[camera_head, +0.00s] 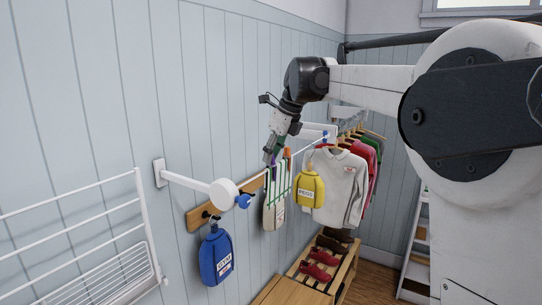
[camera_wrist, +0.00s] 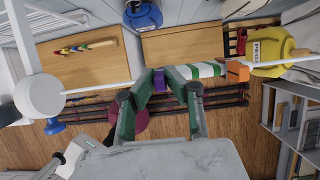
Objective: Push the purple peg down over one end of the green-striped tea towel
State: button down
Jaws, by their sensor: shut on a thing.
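The green-striped tea towel (camera_head: 276,203) hangs from the thin line in the head view. In the wrist view its top edge (camera_wrist: 205,70) runs along the line. An orange peg (camera_wrist: 237,72) sits at its right end and also shows in the head view (camera_head: 287,153). My gripper (camera_head: 271,152) is above the towel's left end. In the wrist view my gripper (camera_wrist: 172,84) is shut on the purple peg (camera_wrist: 159,80), at the towel's left end. I cannot tell how far the peg is down over the cloth, as the fingers partly hide it.
A yellow peg bag (camera_head: 310,188) hangs right of the towel, close by. A blue bag (camera_head: 215,256) hangs at lower left below a white round line holder (camera_head: 223,193). Hanging shirts (camera_head: 340,185) and a shoe rack (camera_head: 322,262) are to the right.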

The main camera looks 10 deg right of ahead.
jog(key=c, duration=1.7)
grip_release()
jog(key=v, duration=1.2)
jog(key=s+a+f+n+t+h+b, duration=0.1)
jog(key=s+f+n+b, duration=0.2)
jog(key=s+f+n, duration=0.6)
jog(key=s+a+f+n+t+h+b, duration=0.1)
jog(key=s+f+n+b, duration=0.3)
jog(key=s+f+n, duration=0.5)
jog(key=s+a+f+n+t+h+b, duration=0.1)
jog(key=s+f+n+b, duration=0.3)
jog(key=s+f+n, duration=0.5)
jog(key=shift+s+a+f+t, duration=0.15)
jog(key=shift+s+f, duration=1.2)
jog(key=shift+f, duration=0.8)
jog(key=shift+s+d+f+t, duration=0.1)
jog(key=shift+s+f, duration=1.3)
jog(key=shift+f, duration=0.7)
jog(key=shift+s+a+f+t, duration=0.15)
jog(key=shift+s+f, duration=1.2)
jog(key=shift+f, duration=0.8)
